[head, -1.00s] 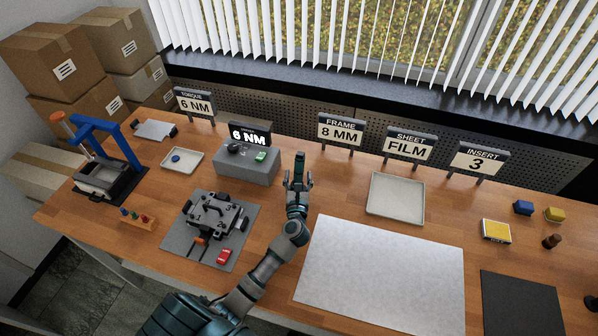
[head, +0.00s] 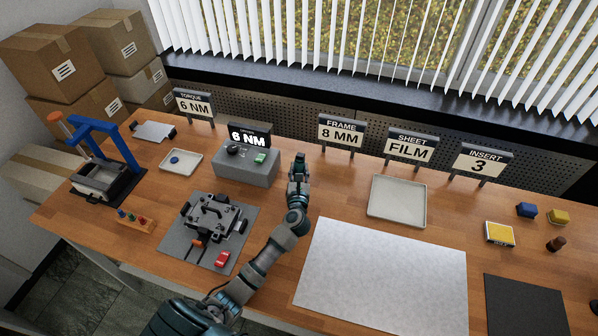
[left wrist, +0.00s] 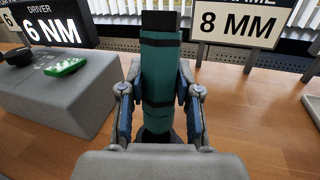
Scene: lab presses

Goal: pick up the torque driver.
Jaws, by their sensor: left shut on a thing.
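The torque driver (left wrist: 160,75) is a teal upright cylinder with black bands and a black top, filling the middle of the left wrist view. My left gripper (left wrist: 160,108) has a finger on each side of it and is shut on it. In the head view my left gripper (head: 299,172) is beside the right end of the grey driver box (head: 247,169), and the driver is mostly hidden there. Whether the driver's lower end touches the table is hidden. My right gripper does not show.
The box carries a "6 NM" display (head: 249,136). Signs stand along the back, including "8 MM" (head: 341,131). A grey mat with a black fixture (head: 213,219) lies left of my arm. A pale tray (head: 397,201) and a white sheet (head: 385,275) lie to the right.

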